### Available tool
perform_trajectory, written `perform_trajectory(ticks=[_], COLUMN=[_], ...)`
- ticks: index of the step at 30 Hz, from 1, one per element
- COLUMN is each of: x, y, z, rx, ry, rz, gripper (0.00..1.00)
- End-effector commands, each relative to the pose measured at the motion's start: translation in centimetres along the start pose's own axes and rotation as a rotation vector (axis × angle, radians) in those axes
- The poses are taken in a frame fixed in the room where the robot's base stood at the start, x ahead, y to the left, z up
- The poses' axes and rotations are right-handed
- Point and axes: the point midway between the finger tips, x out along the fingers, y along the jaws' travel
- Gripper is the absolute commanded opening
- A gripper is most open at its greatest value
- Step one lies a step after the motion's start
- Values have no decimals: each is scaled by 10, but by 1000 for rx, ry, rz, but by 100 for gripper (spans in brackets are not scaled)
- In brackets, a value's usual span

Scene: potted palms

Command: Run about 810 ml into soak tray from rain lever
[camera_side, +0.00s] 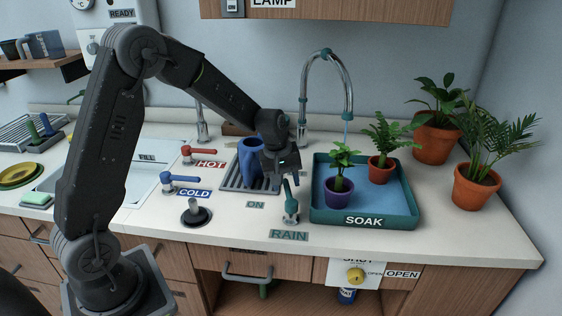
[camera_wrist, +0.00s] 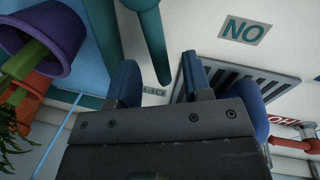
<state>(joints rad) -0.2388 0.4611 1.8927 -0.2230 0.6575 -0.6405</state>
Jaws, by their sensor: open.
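The rain lever (camera_side: 291,204) is a teal handle on a metal base, left of the soak tray. In the wrist view the lever (camera_wrist: 151,40) points at the small OFF label (camera_wrist: 153,91). My gripper (camera_side: 285,179) is at the lever's upper end. In the wrist view my gripper (camera_wrist: 160,80) is open, with the lever tip between its blue fingers; contact cannot be told. The soak tray (camera_side: 334,222) is teal with a blue interior and holds two potted plants. The gooseneck spout (camera_side: 348,105) hangs over it, with a thin pale-blue streak below.
A blue jug (camera_side: 250,158) stands on the drain grate (camera_side: 233,179) behind my gripper. The red hot lever (camera_side: 201,154) and blue cold lever (camera_side: 180,178) are at left. Larger potted palms (camera_side: 479,184) stand right of the tray.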

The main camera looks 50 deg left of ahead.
Motion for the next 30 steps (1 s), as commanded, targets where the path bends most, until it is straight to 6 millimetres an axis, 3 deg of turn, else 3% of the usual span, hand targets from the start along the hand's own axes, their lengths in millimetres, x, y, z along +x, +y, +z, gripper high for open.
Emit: perform_trajectory(ticks=[15,21,30], x=[-106,-126,-129], y=[0,0,0], z=[0,0,0], rx=[0,0,0], ry=[5,2,2], rz=[3,1,1], gripper=[45,45,45])
